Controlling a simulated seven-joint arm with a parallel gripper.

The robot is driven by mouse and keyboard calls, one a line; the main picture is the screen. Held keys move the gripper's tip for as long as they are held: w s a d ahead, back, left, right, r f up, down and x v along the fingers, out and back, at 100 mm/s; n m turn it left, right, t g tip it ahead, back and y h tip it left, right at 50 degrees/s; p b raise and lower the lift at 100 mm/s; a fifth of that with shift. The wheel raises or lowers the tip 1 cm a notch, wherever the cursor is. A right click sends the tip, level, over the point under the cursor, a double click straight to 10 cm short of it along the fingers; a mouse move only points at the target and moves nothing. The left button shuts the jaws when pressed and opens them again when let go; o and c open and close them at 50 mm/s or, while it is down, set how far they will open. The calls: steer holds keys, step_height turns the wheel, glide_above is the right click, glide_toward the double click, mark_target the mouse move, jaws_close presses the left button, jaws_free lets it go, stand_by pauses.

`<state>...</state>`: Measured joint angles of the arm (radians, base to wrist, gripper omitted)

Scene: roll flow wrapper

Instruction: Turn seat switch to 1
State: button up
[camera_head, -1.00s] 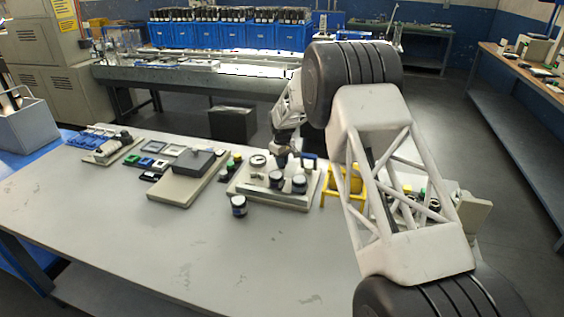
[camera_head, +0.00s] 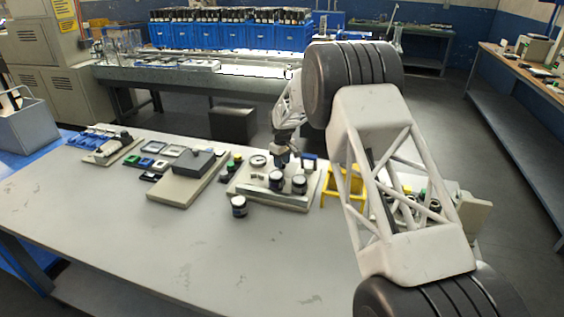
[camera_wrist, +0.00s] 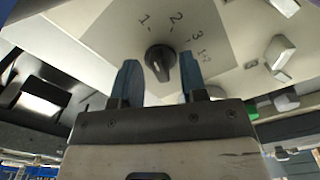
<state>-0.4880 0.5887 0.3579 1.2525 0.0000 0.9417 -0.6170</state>
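A black rotary switch knob (camera_wrist: 160,60) stands on a light panel (camera_wrist: 110,35) in the wrist view. Printed labels 1, 2 and 3 fan around its far side, with 1 at upper left, 2 at upper right and 3 to the right. A smaller mark follows 3. Which label the knob points at is not clear. My gripper (camera_wrist: 160,82) is open, with its two blue fingers apart on either side of the knob's near end; contact is not visible. In the head view my gripper (camera_head: 283,161) is low over the panel board (camera_head: 253,193), and this knob cannot be picked out.
Dark round knobs (camera_head: 299,184) stand on the same board. A loose black-capped jar (camera_head: 239,205) stands at its front edge. A grey box (camera_head: 188,178) lies to the left and a yellow stand (camera_head: 343,190) to the right. The front table is clear.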

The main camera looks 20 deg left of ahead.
steer(key=shift+r, duration=3.9)
steer(key=shift+s+d+r, duration=0.1)
steer(key=shift+d+r, duration=0.25)
steer(key=shift+r, duration=0.05)
steer(key=s+d+r+m, duration=0.2)
steer(key=s+d+r, duration=0.6)
steer(key=d, duration=0.3)
steer(key=s+d+r+m+t, duration=0.1)
steer(key=s+d+r+m, duration=0.1)
steer(key=s+d+r, duration=0.7)
steer(key=s+d+r+m, duration=0.3)
steer(key=s+d+r, duration=0.4)
steer(key=d, duration=0.5)
steer(key=s+d+m+t, duration=0.1)
steer(key=s+d, duration=0.4)
steer(key=s, duration=0.4)
steer(key=s+d+m, duration=0.1)
steer(key=s+d, duration=0.3)
steer(key=s, duration=0.4)
steer(key=s+d+f+m, duration=0.2)
steer(key=s+d, duration=0.1)
steer(key=s, duration=0.7)
steer(key=s+d+f+m, duration=0.1)
steer(key=s+d+f, duration=0.1)
steer(key=s, duration=0.7)
steer(key=shift+s+d+f+m+t, duration=0.3)
steer(key=shift+s+d+m, duration=0.1)
steer(key=shift+d, duration=0.45)
